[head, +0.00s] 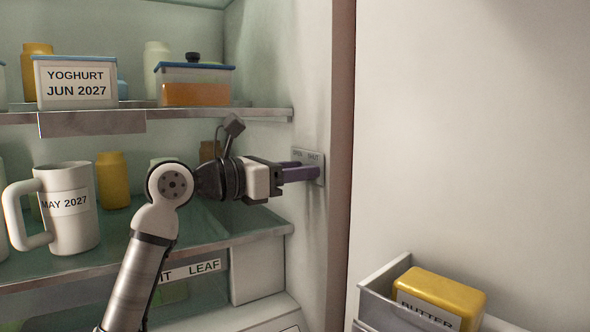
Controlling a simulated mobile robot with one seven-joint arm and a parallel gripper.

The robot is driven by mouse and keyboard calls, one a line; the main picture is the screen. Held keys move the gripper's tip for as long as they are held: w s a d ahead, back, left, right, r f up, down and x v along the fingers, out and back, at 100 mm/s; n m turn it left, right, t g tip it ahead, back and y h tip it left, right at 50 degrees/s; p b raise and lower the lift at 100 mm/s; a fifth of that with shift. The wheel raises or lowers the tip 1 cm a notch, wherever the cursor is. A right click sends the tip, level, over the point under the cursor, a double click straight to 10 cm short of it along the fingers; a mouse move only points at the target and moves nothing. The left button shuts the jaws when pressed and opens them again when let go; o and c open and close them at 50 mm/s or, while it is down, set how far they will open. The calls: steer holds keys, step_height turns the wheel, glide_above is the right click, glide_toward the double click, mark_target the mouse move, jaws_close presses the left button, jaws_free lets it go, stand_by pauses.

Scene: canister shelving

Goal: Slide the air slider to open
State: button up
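The air slider's plate (309,154) is a small grey panel on the right inner wall of the fridge. Small lettering runs along its top, too small to read surely. My gripper (302,172) reaches right from the middle of the picture. Its purple fingers are at the plate and cover most of its lower part. The slider's knob is hidden behind the fingers, so its position does not show. I cannot tell whether the fingers touch or hold it, or how far apart they are.
A shelf edge (215,115) with a yoghurt box (77,82) and a blue-lidded container (195,85) is above my arm. A white mug (70,208) and a yellow jar (113,181) stand left on the lower shelf. A butter pack (440,297) sits in the door bin (385,279).

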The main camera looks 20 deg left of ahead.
jaws_close()
steer(key=shift+w+a+r+p, duration=0.1)
steer(key=shift+w+a+p, duration=0.15)
steer(key=shift+w+a, duration=0.35)
steer(key=shift+w+a+p, duration=0.3)
steer(key=shift+w+a, duration=0.15)
steer(key=shift+a, duration=0.4)
steer(key=shift+w+a+r+p, duration=0.1)
steer(key=shift+w+a+p, duration=0.15)
steer(key=shift+w+a, duration=0.35)
steer(key=shift+a, duration=0.1)
steer(key=shift+o, duration=0.4)
jaws_free()
steer(key=shift+a+f, duration=0.1)
steer(key=shift+f, duration=0.05)
steer(key=b+v, duration=0.3)
steer(key=v, duration=1)
steer(key=shift+s+a, duration=0.2)
steer(key=shift+s, duration=0.15)
